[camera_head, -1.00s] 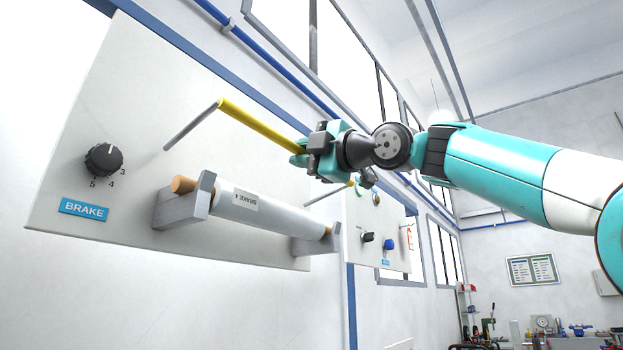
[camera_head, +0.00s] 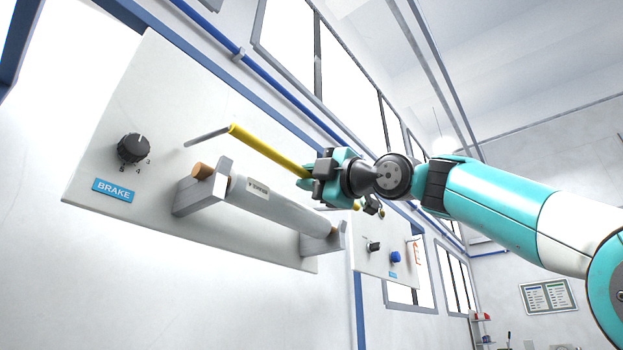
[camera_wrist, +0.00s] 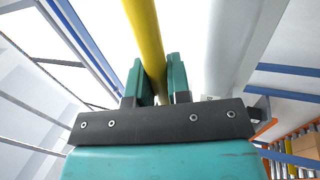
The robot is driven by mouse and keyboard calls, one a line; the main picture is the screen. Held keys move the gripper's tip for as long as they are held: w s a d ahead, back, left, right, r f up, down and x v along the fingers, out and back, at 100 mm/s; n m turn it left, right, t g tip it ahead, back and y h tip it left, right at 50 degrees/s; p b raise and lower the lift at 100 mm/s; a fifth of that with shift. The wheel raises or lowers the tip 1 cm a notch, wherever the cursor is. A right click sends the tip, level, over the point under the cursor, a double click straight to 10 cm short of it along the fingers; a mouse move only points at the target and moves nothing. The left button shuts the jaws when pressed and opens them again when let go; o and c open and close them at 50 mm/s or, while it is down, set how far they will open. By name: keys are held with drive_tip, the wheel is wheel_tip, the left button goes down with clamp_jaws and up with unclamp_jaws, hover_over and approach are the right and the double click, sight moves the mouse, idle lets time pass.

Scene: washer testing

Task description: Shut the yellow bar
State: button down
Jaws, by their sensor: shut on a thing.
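The yellow bar (camera_head: 268,150) stands out from the white panel on grey rods, above and in front of the white-grey roller. My gripper (camera_head: 315,175) is shut on the bar near its right end. In the wrist view the yellow bar (camera_wrist: 147,40) passes between my two green fingers (camera_wrist: 158,82), which close on its sides.
The white panel (camera_head: 130,75) carries a black dial (camera_head: 133,148) and a blue BRAKE label (camera_head: 116,190) at left. A second panel (camera_head: 384,262) with black and blue knobs is farther back. A grey bracket (camera_head: 203,188) juts out below the bar.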

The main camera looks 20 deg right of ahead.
drive_tip(key=shift+f, duration=0.15)
drive_tip(key=c, duration=1.1)
unclamp_jaws()
drive_tip(key=shift+a, duration=0.1)
drive_tip(key=shift+o, duration=0.2)
drive_tip(key=b+v, duration=0.6)
drive_tip(key=v, duration=1.1)
drive_tip(key=shift+s, duration=0.15)
